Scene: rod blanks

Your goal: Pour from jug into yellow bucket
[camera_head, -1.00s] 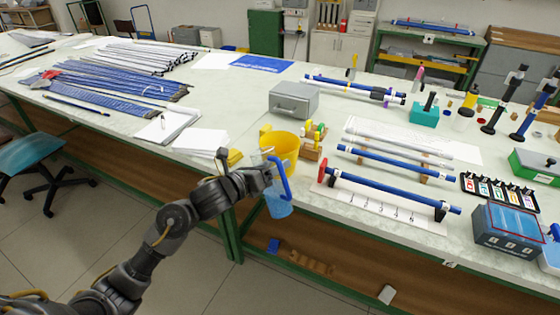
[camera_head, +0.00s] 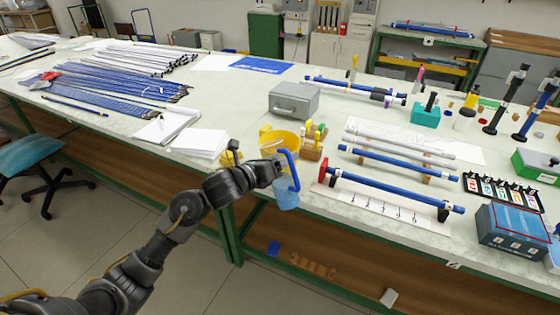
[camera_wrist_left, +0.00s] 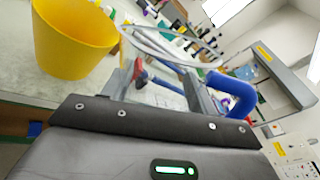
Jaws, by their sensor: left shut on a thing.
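The translucent blue jug (camera_head: 286,194) with a blue handle (camera_head: 290,168) is held by my left gripper (camera_head: 279,170) in front of the bucket, at the bench's front edge. In the left wrist view my fingers close on the jug, whose clear rim (camera_wrist_left: 170,45) and blue handle (camera_wrist_left: 236,92) show. The jug looks nearly upright and apart from the bucket. Its contents cannot be made out. My right gripper is not in view.
A small wooden holder with coloured-handled tools (camera_head: 312,142) stands right beside the bucket. A grey metal box (camera_head: 293,101) is behind it. Blue rods on supports (camera_head: 390,190) lie to the right. White paper (camera_head: 200,143) lies to the left.

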